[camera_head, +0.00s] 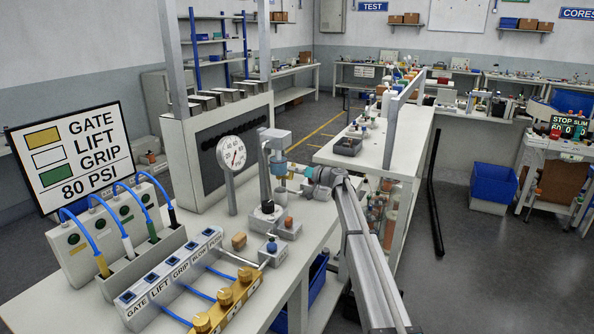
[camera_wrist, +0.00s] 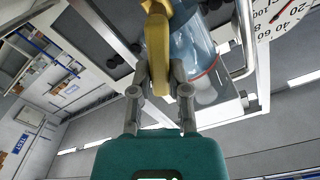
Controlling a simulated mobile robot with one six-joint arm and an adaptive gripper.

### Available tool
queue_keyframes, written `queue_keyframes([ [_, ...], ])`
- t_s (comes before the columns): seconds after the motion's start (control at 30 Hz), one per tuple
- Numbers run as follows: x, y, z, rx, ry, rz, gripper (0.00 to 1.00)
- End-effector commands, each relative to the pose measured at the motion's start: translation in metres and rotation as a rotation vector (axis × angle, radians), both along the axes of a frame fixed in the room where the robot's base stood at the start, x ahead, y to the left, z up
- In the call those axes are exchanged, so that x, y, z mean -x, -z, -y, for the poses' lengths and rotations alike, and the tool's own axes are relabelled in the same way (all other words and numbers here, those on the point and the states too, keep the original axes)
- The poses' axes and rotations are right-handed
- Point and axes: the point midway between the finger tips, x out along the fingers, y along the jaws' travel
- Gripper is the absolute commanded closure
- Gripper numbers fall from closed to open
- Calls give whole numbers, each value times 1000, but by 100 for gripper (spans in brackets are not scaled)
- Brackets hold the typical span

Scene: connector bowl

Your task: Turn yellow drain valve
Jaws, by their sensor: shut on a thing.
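The yellow drain valve (camera_wrist: 157,48) shows as a flat yellow lever in the wrist view, beside a clear bluish bowl (camera_wrist: 203,68). The two grey fingers of my gripper (camera_wrist: 160,75) are on either side of the lever, shut on it. In the head view my gripper (camera_head: 280,170) reaches in from the right to the grey post assembly (camera_head: 265,165) on the bench.
A round pressure gauge (camera_head: 232,153) stands left of the post. A small block with a blue knob (camera_head: 271,246) and a yellow manifold (camera_head: 224,298) are nearer on the bench. A sign reading 80 PSI (camera_head: 70,155) stands at the left. Open floor lies to the right.

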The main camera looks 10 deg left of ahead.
Motion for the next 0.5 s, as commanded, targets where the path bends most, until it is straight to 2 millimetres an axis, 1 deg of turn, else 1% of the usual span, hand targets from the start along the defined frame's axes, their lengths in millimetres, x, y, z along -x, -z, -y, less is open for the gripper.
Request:
queue_keyframes([
  [0.03,1,-3,-3,8,-1,34,100],
  [0.2,5,-4,-5,44,-1,135,100],
  [0.5,7,-5,-6,74,-1,219,100],
])
